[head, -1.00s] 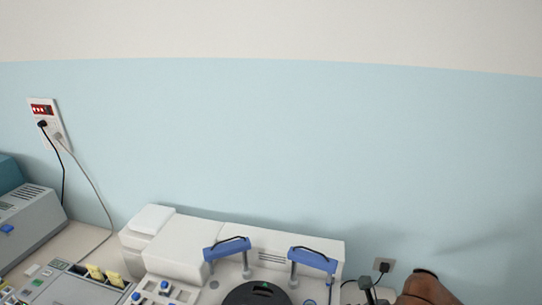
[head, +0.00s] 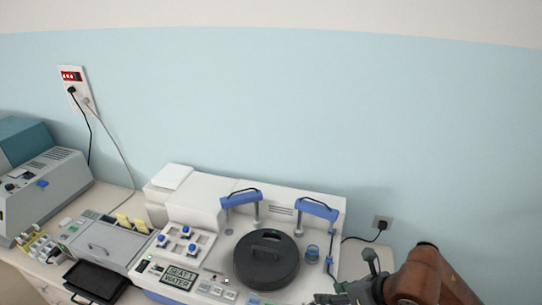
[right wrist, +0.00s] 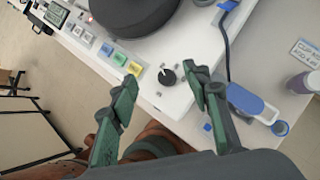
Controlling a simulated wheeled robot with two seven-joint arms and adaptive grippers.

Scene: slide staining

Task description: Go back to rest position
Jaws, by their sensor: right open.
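My right gripper (head: 345,292) is at the lower right of the head view, by the right front corner of the white staining machine (head: 205,215). In the right wrist view its two green fingers (right wrist: 162,95) are spread apart with nothing between them. Beyond the fingers are the machine's black knob (right wrist: 167,77) and coloured buttons. My left gripper is not in either view.
A grey device (head: 45,190) stands at the left. In the wrist view, a blue and white tool (right wrist: 252,103) and a purple-capped bottle (right wrist: 305,82) are at the right.

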